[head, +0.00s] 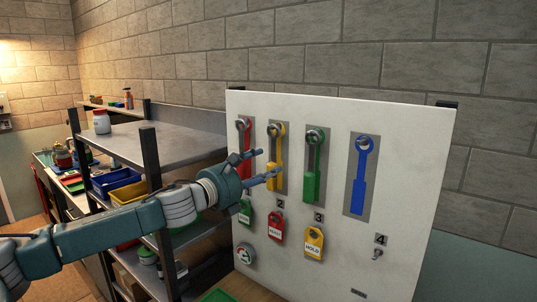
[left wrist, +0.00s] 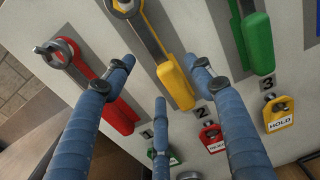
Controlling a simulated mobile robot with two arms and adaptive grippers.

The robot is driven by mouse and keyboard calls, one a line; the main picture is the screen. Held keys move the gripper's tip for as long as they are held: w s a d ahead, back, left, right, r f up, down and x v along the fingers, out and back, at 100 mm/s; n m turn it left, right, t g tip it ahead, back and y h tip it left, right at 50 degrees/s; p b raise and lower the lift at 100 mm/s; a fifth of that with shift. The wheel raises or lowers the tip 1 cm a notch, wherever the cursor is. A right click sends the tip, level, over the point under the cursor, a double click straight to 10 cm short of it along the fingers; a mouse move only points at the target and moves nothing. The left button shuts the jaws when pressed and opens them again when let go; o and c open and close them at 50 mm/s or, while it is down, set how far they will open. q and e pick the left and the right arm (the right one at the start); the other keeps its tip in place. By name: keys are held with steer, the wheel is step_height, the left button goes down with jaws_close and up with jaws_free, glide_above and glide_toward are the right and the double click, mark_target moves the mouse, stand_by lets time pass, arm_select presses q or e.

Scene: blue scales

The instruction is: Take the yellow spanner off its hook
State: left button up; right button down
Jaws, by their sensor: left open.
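The yellow spanner (head: 278,150) hangs upright on its hook in the second grey slot of a white board (head: 335,115). In the left wrist view the yellow spanner (left wrist: 175,83) shows its thick handle and part of its shaft. My left gripper (head: 265,162) is in front of the board, beside the spanner's handle. It is open, and in the left wrist view its blue fingers (left wrist: 160,78) spread on both sides of the handle and below it. I cannot tell whether a finger touches the spanner. The gripper hides part of the red spanner (head: 241,133).
A green spanner (head: 313,165) and a blue spanner (head: 360,180) hang to the right. Coloured tags (head: 314,243) hang below under numbers. A dark shelf (head: 150,145) with bins stands at the left. Free room lies in front of the board's right half.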

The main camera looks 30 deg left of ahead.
mark_target(269, 162)
arm_select(q)
steer(key=shift+w+d+p, duration=0.2)
steer(key=shift+w+p, duration=0.45)
steer(key=shift+w, duration=1.15)
arm_select(e)
step_height(269, 162, up, 2)
steer(key=shift+r, duration=0.1)
arm_select(q)
jaws_close()
steer(key=shift+r+p, duration=0.65)
steer(key=shift+p, duration=0.15)
arm_select(e)
steer(key=shift+r, duration=0.75)
arm_select(q)
steer(key=shift+a+r, duration=0.1)
steer(key=shift+r, duration=0.1)
steer(key=shift+s, duration=0.1)
arm_select(e)
steer(key=shift+f, duration=0.15)
